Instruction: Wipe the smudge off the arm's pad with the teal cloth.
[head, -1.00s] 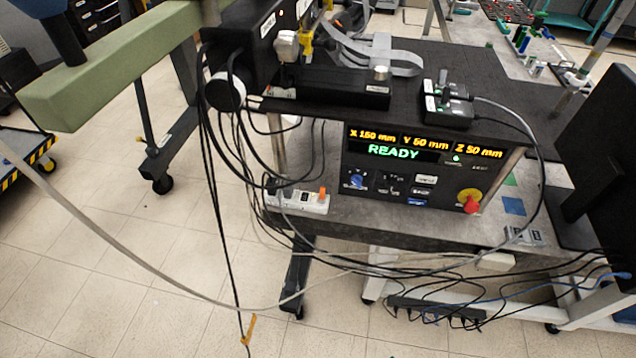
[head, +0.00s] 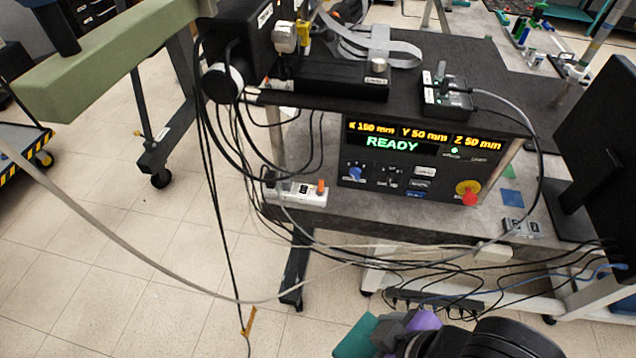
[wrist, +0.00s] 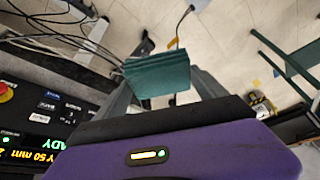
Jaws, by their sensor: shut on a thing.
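The teal cloth (wrist: 157,76) is a folded block between the two grey fingers of my gripper (wrist: 161,88) in the wrist view. In the head view my gripper (head: 376,332) is at the bottom edge, shut on the cloth (head: 355,338), which sticks out to the left. It is over the floor, in front of the control bench. A long green padded arm (head: 110,65) on a dark stand is at the upper left, far from my gripper. I can make out no smudge on its visible faces.
The bench carries a control panel (head: 420,165) reading READY, a power strip (head: 297,192) and a dark monitor (head: 605,150). Loose cables (head: 225,285) hang to the floor between the bench and the padded arm. A cart with striped edges (head: 25,155) is at far left.

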